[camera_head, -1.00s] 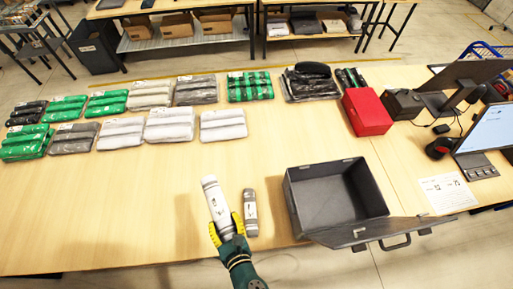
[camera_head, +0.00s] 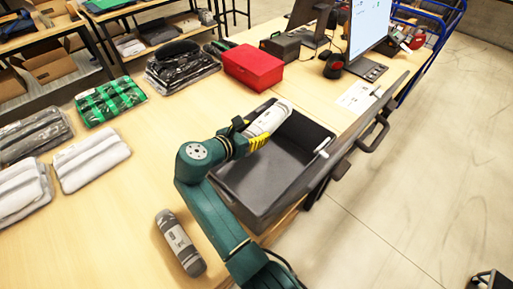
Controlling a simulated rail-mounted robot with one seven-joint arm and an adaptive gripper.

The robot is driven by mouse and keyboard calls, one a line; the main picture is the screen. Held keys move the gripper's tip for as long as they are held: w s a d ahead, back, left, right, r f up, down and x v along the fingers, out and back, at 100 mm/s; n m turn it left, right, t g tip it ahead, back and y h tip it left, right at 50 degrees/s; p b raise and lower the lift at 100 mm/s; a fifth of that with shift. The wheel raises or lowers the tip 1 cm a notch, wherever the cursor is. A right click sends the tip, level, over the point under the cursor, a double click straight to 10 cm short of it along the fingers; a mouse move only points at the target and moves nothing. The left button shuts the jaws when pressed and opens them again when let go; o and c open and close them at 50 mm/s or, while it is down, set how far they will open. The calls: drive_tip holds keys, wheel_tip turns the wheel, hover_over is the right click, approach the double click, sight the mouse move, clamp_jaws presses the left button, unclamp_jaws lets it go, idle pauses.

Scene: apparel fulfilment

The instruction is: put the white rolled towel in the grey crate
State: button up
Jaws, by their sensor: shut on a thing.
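The white rolled towel (camera_head: 268,119) is in my gripper (camera_head: 256,137). My gripper is shut on it, with the yellow finger pads partly showing. The towel is above the far part of the grey crate (camera_head: 262,179), slanting toward its far rim. The crate is open at the top, and the part of its floor that shows is bare. My arm hides the crate's left side. I cannot tell how high the towel is above the floor of the crate.
A grey rolled item (camera_head: 180,243) lies on the table left of my arm. A dark panel with a handle (camera_head: 374,134) stands along the crate's right side. A red box (camera_head: 253,67) is behind the crate. Packed garments (camera_head: 91,161) lie to the left.

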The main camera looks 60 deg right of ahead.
drive_tip(key=shift+s+d+m+g, duration=0.3)
drive_tip(key=shift+s+d, duration=0.05)
wheel_tip(320, 180, down, 6)
drive_tip(key=b, duration=0.7)
drive_tip(key=shift+r, duration=0.1)
drive_tip(key=shift+r, duration=0.1)
drive_tip(key=o, duration=1.3)
drive_tip(key=shift+o, duration=0.2)
drive_tip(key=v, duration=1.2)
drive_tip(key=shift+a, duration=0.1)
